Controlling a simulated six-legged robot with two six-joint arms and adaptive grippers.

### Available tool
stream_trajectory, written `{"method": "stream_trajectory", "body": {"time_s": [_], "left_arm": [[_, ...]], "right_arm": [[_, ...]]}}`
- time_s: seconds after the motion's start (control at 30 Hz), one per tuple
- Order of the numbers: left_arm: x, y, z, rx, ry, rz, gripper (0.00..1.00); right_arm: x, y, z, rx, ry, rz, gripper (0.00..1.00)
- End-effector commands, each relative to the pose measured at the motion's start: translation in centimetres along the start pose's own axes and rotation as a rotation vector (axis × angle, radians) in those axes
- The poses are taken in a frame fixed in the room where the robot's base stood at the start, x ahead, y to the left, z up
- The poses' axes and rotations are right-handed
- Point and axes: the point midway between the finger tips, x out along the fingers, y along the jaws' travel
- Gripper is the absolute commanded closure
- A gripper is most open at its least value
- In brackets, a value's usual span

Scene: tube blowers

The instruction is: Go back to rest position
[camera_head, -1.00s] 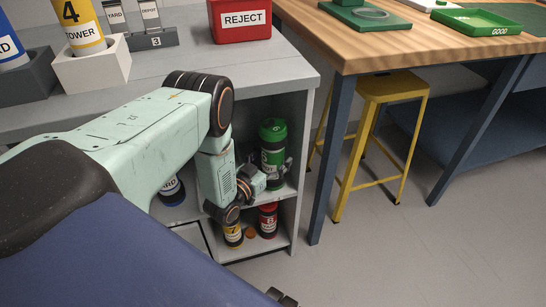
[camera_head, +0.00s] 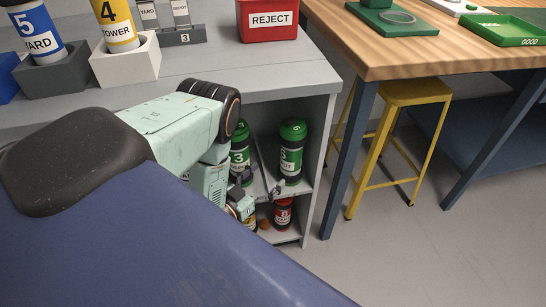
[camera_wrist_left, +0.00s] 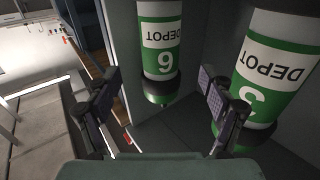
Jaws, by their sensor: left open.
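My left gripper (camera_head: 264,188) is inside the grey shelf unit on its upper shelf, in front of two green-and-white DEPOT tubes. Its fingers are spread apart with nothing between them in the left wrist view (camera_wrist_left: 160,112). The tube with the green cap (camera_head: 291,160) stands upright at the right of the shelf; it also shows beyond the fingers in the wrist view (camera_wrist_left: 160,40). The DEPOT tube marked 3 (camera_head: 239,157) stands left of it, partly hidden by my arm; the wrist view shows it (camera_wrist_left: 262,75) by the right finger. My right gripper is out of view.
A red tube (camera_head: 283,214) and a partly hidden yellow one (camera_head: 250,222) stand on the lower shelf. The shelf's side wall (camera_head: 322,150) is close to the gripper. A red REJECT bin (camera_head: 268,22) is on top. A yellow stool (camera_head: 415,92) stands under the wooden table (camera_head: 440,55).

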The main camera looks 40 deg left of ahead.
Motion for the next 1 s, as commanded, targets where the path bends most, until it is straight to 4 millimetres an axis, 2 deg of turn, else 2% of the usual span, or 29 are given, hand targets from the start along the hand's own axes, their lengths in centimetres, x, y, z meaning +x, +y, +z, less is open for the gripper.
{"method": "stream_trajectory", "body": {"time_s": [0.3, 0.47, 1.0], "left_arm": [[-0.2, 0.0, 0.0, 0.0, 0.0, 0.0, 0.19], [0.5, 0.0, 0.1, 0.0, 0.002, 0.001, 0.19], [9.2, 0.1, 0.2, 0.0, 0.004, 0.002, 0.19]], "right_arm": [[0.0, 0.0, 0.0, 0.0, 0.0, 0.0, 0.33], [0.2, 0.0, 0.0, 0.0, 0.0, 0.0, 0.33], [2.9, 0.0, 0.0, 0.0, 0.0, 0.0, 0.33]]}}
